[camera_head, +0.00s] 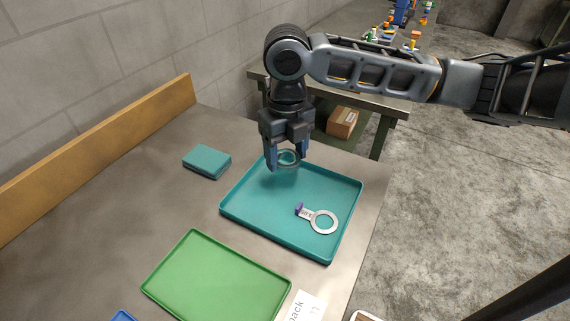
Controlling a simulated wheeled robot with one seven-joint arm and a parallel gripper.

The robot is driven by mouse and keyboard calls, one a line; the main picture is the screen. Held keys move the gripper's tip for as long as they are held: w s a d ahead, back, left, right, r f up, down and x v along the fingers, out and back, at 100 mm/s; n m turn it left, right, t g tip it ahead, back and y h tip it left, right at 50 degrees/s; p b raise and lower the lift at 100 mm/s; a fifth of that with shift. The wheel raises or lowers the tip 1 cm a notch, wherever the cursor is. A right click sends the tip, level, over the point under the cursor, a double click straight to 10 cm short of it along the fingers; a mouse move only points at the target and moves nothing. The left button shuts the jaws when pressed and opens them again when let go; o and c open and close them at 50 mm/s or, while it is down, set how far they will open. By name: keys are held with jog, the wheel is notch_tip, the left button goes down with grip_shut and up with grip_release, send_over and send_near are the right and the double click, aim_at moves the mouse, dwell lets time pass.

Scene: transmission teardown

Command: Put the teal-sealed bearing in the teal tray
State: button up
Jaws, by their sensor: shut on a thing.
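My gripper (287,160) points down over the far end of the teal tray (235,213). It is shut on the teal-sealed bearing (289,158), a ring with a teal face and a pale metal rim. The bearing is between the two fingers and appears to be above the tray floor; I cannot tell the exact height. A silver ring tool (325,222) with a flat tab and a purple end lies in the near right part of the tray. The fingers partly hide the bearing's sides.
A wooden board (105,148) edges the table's back left. A second table with a cardboard box (342,122) stands behind.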

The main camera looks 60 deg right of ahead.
aim_at(285, 178)
jog(key=shift+w+a+f, duration=0.15)
jog(key=shift+f, duration=2)
jog(key=shift+f, duration=0.1)
jog(key=shift+f, duration=0.15)
jog(key=o, duration=0.9)
notch_tip(285, 178, up, 13)
jog(key=shift+f, duration=0.2)
